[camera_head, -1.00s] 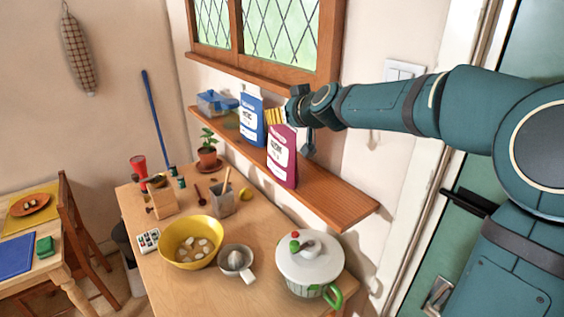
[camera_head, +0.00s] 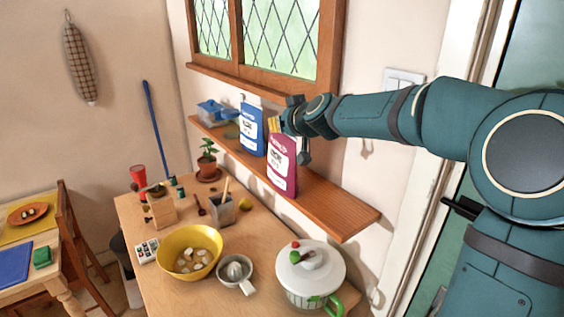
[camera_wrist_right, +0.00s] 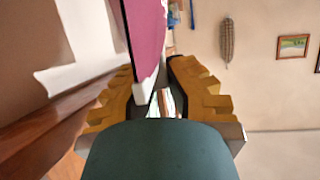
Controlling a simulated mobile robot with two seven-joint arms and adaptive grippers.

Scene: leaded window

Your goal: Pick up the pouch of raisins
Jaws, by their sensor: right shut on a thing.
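A magenta pouch (camera_head: 283,168) with a white label stands upright on the wooden wall shelf; its lettering is too small to read surely. My right gripper (camera_head: 275,125) reaches in from the right, its yellow fingers at the pouch's upper edge and partly hidden behind it. In the right wrist view the pouch (camera_wrist_right: 147,38) stands between the two yellow fingers, close against the left one. The right gripper (camera_wrist_right: 156,75) is shut on it. The pouch's base appears to rest on the shelf. My left gripper is out of view.
A blue pouch (camera_head: 252,130) stands close to the left on the shelf (camera_head: 335,208), beside a blue-lidded container (camera_head: 217,110). Below, the table holds a yellow bowl (camera_head: 191,250), a lidded pot (camera_head: 310,275) and a potted plant (camera_head: 208,158). The shelf's right end is clear.

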